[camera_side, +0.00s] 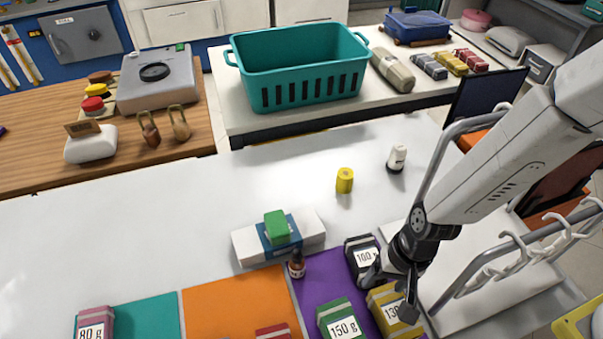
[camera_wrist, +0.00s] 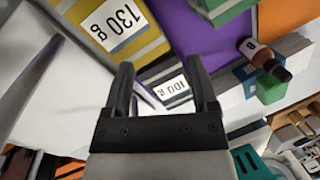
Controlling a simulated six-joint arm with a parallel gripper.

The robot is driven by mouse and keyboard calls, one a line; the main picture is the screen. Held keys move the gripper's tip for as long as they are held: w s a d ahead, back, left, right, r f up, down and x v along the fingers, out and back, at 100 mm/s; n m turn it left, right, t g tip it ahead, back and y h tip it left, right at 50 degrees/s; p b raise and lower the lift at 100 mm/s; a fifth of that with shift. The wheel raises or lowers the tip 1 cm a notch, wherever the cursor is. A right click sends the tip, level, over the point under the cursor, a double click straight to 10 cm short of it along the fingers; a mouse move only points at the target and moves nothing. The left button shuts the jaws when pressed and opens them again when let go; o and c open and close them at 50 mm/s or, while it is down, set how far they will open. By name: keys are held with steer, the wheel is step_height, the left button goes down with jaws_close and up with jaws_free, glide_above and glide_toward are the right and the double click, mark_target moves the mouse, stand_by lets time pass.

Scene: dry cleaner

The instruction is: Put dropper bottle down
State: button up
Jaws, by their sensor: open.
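The dropper bottle (camera_side: 297,265) is small and brown with a dark top. It stands upright at the far left corner of the purple area (camera_side: 312,288), close to the orange area. It also shows at the upper right of the wrist view (camera_wrist: 262,56). My gripper (camera_side: 389,292) is open and empty, to the right of the bottle and apart from it. It is above the black 100 g box (camera_side: 364,258) and yellow 130 g box (camera_side: 385,300). In the wrist view the 100 g box lies beyond the gap between my fingers (camera_wrist: 163,82).
A white pack with a blue band (camera_side: 308,228) bears a green block (camera_side: 277,226) behind the bottle. A green 150 g box (camera_side: 340,318) is in front. A yellow cylinder (camera_side: 345,180) and white bottle (camera_side: 397,158) stand farther back. A metal rack (camera_side: 500,258) is at right. The white table's left is clear.

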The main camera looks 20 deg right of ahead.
mark_target(301, 257)
steer(key=w+n+t, duration=0.1)
steer(key=w+n, duration=0.1)
steer(key=w+r+n+t, duration=0.1)
steer(key=w+n, duration=0.1)
steer(key=w+a+r+n+t, duration=0.1)
steer(key=w+n, duration=0.1)
steer(key=shift+n+t, duration=0.3)
steer(key=w+a+r+n+t+y, duration=0.1)
steer(key=w+a+r+n+y, duration=0.1)
steer(key=a+r+n+y, duration=0.55)
step_height(301, 257, down, 7)
steer(key=n+h, duration=0.1)
steer(key=h, duration=0.1)
steer(key=shift+w+n, duration=0.15)
steer(key=shift+n, duration=0.2)
steer(key=shift+x, duration=1.3)
steer(key=shift+x, duration=2.55)
